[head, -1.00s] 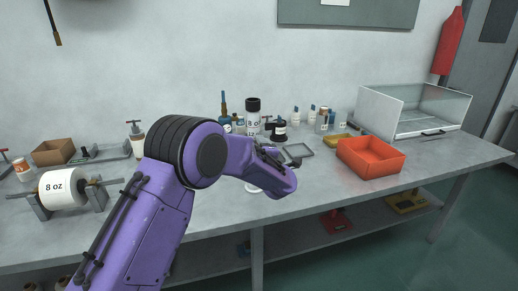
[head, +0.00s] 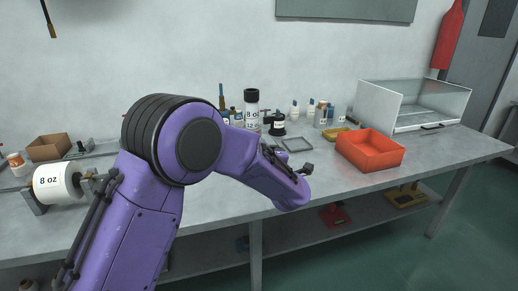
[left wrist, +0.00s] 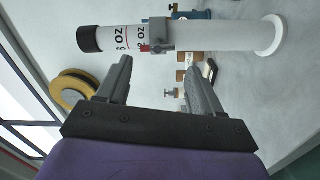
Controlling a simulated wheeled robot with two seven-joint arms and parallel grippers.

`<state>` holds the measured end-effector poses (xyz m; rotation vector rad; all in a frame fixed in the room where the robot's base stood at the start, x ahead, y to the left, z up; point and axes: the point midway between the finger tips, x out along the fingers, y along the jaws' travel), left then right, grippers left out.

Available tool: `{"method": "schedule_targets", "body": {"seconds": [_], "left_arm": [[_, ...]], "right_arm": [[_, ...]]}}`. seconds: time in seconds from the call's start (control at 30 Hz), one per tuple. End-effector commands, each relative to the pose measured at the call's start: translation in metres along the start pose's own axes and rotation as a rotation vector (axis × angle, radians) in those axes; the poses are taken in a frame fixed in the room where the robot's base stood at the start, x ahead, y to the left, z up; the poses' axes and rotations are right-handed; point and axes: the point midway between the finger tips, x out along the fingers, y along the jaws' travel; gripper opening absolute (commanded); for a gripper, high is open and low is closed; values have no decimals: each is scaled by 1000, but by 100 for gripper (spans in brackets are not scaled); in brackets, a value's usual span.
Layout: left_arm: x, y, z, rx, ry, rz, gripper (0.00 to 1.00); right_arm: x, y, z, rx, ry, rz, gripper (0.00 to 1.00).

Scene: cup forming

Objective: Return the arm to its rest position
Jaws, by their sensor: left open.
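My left arm's purple forearm (head: 265,175) reaches over the bench in the head view, its end above the bench's front edge; the fingers are not clearly visible there. In the left wrist view my left gripper (left wrist: 160,72) is open, with nothing between its two dark fingers. Beyond the fingertips is a white post (left wrist: 205,37) with a black cap, "oz" markings, a grey clamp and a round white base. The post (head: 252,108) also shows in the head view behind my forearm, which hides its lower part. My right gripper is in neither view.
An orange-red bin (head: 370,150) stands to the right of my forearm, before a clear-walled case (head: 425,105). A white "8 oz" roll (head: 55,184) and cardboard box (head: 48,148) are at left. The bench's right front is clear.

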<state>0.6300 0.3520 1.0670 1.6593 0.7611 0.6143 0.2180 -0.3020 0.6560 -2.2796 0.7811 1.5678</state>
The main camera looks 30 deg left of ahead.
Motion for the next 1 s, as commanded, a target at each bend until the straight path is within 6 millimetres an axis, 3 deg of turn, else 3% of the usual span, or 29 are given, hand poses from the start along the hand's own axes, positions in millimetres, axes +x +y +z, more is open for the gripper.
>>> {"method": "schedule_targets", "body": {"seconds": [0.2,0.77,0.87,0.97,1.0], "left_arm": [[-26,-1,0,0,0,0,66],[-28,0,5,51,-28,5,66],[-43,-40,18,320,-193,21,66],[-65,-122,20,584,-354,-28,66],[-78,-157,17,684,-421,-56,66]], "right_arm": [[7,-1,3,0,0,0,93],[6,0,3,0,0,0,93],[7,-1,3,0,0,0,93],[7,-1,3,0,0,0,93],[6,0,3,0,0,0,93]]}}
